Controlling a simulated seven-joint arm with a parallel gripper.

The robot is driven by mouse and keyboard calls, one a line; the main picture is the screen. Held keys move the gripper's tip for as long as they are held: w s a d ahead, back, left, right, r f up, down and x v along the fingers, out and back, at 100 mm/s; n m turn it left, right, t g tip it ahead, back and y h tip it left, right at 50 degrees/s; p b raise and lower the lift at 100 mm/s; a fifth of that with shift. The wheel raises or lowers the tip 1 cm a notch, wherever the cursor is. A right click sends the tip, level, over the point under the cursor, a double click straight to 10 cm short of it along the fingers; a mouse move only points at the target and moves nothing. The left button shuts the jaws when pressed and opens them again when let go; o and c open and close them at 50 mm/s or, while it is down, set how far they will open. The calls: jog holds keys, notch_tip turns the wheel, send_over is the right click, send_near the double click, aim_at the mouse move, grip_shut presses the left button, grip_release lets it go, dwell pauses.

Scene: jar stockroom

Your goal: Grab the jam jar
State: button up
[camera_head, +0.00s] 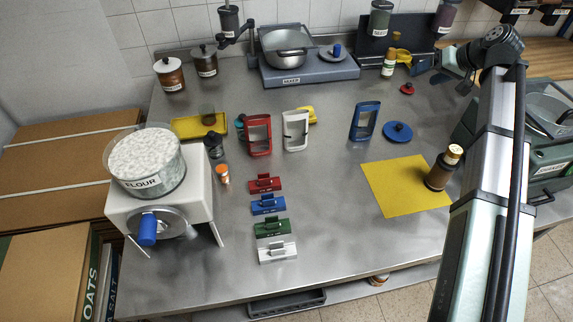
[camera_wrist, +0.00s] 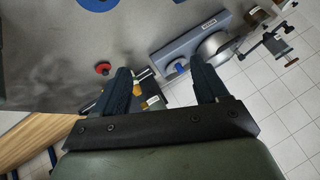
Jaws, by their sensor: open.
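No jar label clearly reads jam, so I cannot tell which one is the jam jar. A brown jar with a pale lid (camera_head: 170,75) and a darker jar (camera_head: 205,62) stand at the back left. My gripper (camera_head: 419,64) is at the back right, beside a small bottle (camera_head: 388,65). The wrist view shows its two fingers (camera_wrist: 160,64) apart and empty.
A blue-grey scale with a metal bowl (camera_head: 290,61) stands at the back. A flour hopper (camera_head: 148,165) stands at the left. Red (camera_head: 258,136), white (camera_head: 295,131) and blue (camera_head: 363,121) frames stand mid-table. The steel table is clear around (camera_head: 335,225) its front middle.

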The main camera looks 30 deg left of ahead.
jog(key=s+a+f+n+g+h, duration=0.1)
jog(key=s+a+f+n, duration=0.1)
jog(key=s+a, duration=0.3)
jog(key=s+a+f+n+g, duration=0.1)
jog(key=s+a+n, duration=0.15)
jog(key=a, duration=0.55)
jog(key=n+g+h, duration=0.2)
jog(key=n+h, duration=0.4)
jog(key=n, duration=0.6)
send_near(222, 169)
jog(key=shift+m, duration=0.25)
jog(key=shift+s+a+f, duration=0.15)
jog(key=shift+f, duration=1.85)
jog(key=shift+s+a+f, duration=0.15)
jog(key=shift+a+f, duration=0.05)
jog(key=shift+f, duration=1.8)
jog(key=shift+s+a+f, duration=0.15)
jog(key=shift+s+f, duration=0.05)
jog(key=shift+f, duration=1.8)
jog(key=c, duration=1.2)
